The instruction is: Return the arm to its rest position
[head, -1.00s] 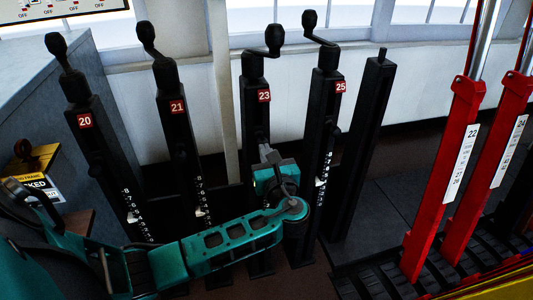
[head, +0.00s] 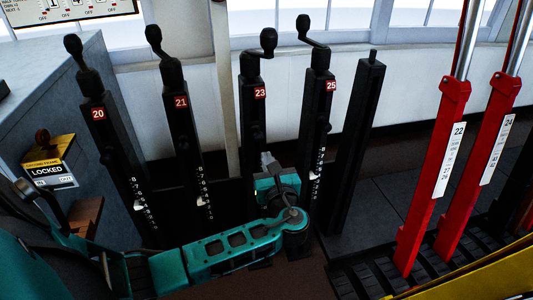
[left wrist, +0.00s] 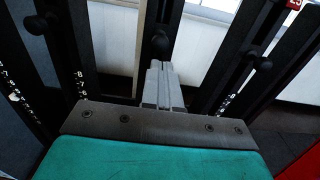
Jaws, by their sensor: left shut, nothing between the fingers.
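My left arm comes in from the left in the head view, teal and bent at the elbow. Its left gripper (head: 267,160) is small and partly hidden behind the wrist, in front of the post marked 23 (head: 253,115). In the left wrist view the grey fingers of the left gripper (left wrist: 160,68) are together with nothing between them. They point at a black post with a round knob (left wrist: 159,42); whether they touch it cannot be told. My right gripper is not in view.
Black crank-topped posts 20 (head: 101,130), 21 (head: 183,120) and 25 (head: 317,110) stand close around. Red levers (head: 437,170) stand at the right. A yellow LOCKED sign (head: 48,168) sits on the grey cabinet at left.

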